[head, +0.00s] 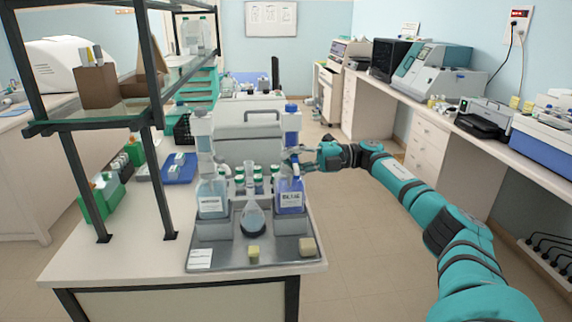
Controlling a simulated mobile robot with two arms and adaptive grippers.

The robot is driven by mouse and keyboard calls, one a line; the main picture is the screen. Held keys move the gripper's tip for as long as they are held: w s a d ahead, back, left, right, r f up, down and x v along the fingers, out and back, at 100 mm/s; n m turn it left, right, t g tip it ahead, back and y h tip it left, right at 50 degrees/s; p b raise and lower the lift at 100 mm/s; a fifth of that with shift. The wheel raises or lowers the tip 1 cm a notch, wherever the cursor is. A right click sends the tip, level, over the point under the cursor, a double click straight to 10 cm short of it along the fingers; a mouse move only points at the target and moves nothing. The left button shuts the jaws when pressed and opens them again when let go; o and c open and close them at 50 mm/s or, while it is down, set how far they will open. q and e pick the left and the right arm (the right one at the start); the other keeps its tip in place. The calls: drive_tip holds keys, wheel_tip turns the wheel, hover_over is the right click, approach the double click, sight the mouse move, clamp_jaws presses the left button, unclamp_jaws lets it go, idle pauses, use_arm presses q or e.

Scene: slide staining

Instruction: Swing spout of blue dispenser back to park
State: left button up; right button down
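The blue dispenser (290,196), a bottle of blue liquid with a white label, stands at the right of a grey tray (228,252) near the bench's front. The spout's direction is unclear. My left gripper is not in view.
A pale-blue bottle (212,198) stands at the tray's left and a round flask (253,219) in its middle. Several small vials stand behind. A black-framed shelf (95,128) stands left. The aisle floor at right is clear.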

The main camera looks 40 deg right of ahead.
drive_tip(key=shift+s+f, duration=0.1)
drive_tip(key=shift+f, duration=0.25)
drive_tip(key=c, duration=1.1)
unclamp_jaws()
drive_tip(key=shift+d, duration=0.35)
drive_tip(key=shift+a+r, duration=0.1)
drive_tip(key=shift+r, duration=0.1)
drive_tip(key=v, duration=1.2)
